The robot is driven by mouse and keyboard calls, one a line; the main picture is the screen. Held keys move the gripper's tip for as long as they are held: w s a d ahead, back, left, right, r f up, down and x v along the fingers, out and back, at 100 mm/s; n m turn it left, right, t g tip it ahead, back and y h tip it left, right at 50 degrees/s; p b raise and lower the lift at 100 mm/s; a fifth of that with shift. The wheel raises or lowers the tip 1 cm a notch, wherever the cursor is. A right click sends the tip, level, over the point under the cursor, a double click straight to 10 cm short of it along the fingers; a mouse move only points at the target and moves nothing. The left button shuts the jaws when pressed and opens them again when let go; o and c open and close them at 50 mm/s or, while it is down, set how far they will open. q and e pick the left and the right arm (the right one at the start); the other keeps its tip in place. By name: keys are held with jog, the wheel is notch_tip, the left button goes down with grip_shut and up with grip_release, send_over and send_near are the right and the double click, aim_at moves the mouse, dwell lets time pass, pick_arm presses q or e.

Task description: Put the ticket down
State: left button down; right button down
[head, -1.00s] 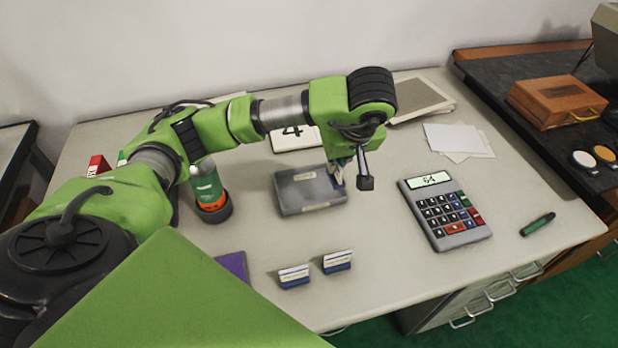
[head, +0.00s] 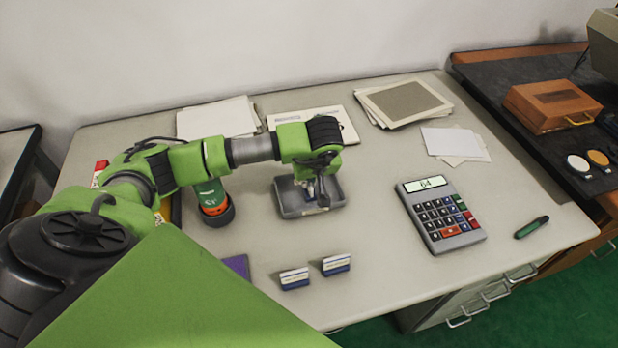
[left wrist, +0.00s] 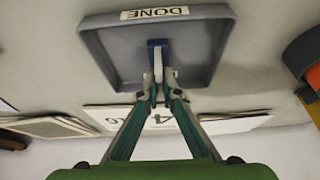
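A grey shallow tray (head: 290,207) sits on the desk; it also shows in the left wrist view (left wrist: 105,52), with a "DONE" label on its rim. My left gripper (head: 318,190) points down into the tray. In the left wrist view its fingertips (left wrist: 159,82) are close together on a small blue-and-white ticket (left wrist: 157,52), one on each side. The ticket is over the tray floor; I cannot tell whether it touches it. Two more blue-and-white tickets (head: 294,279) (head: 336,265) stand on the desk in front. My right gripper is not in view.
A calculator (head: 442,214) reading 64 is to the right, with a green marker (head: 532,227) beyond it. A green-and-orange bottle (head: 212,203) stands just left of the tray. A calendar card (head: 338,118) and papers (head: 456,142) lie behind. A purple item (head: 237,265) lies in front.

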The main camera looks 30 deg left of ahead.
pick_arm(q)
jog(key=shift+f, duration=0.1)
jog(key=c, duration=2.2)
grip_release()
jog(key=shift+c, duration=0.2)
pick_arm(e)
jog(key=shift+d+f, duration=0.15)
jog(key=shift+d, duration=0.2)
pick_arm(q)
jog(key=b+v, duration=0.1)
jog(key=v, duration=1.1)
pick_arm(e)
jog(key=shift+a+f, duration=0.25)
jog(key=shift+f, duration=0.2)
